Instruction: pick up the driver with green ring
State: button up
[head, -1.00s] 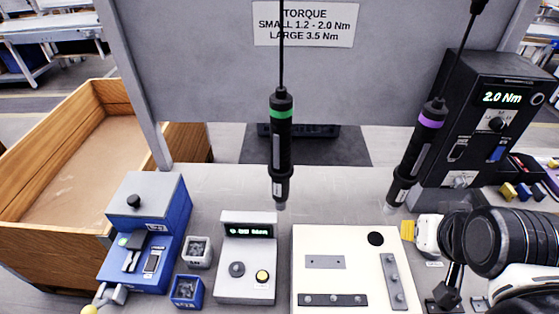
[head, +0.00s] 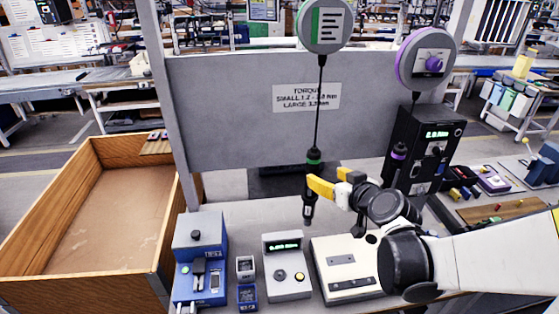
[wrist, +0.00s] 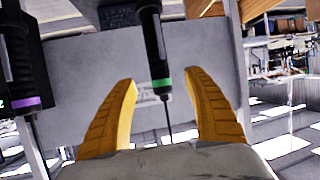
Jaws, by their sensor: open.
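The black driver with the green ring (head: 313,157) hangs upright on a cable from a round green-marked balancer (head: 324,27). My gripper (head: 328,182) has yellow fingers and is at the driver's right side, level with its body just below the ring. In the wrist view the open fingers (wrist: 165,105) stand on either side of the driver (wrist: 153,45), with clear gaps to both. The driver's body shows between and beyond the fingertips.
Below are a blue test unit (head: 201,265), small bins (head: 246,268), a grey display box (head: 287,270) and a white plate (head: 335,262). A black controller (head: 425,140) stands behind my arm. A wooden crate (head: 100,215) is at left, a grey panel (head: 230,100) behind.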

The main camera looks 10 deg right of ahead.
aim_at(316, 171)
jog(key=x, duration=0.4)
jog(key=shift+w+d+f+b, duration=0.3)
jog(key=shift+w, duration=0.1)
jog(key=shift+w+a+f, duration=0.15)
jog(key=shift+w+a, duration=0.1)
jog(key=shift+w, duration=0.2)
jog(key=x, duration=0.4)
jog(key=shift+w+a+f, duration=0.1)
jog(key=shift+w+f, duration=0.05)
grip_shut()
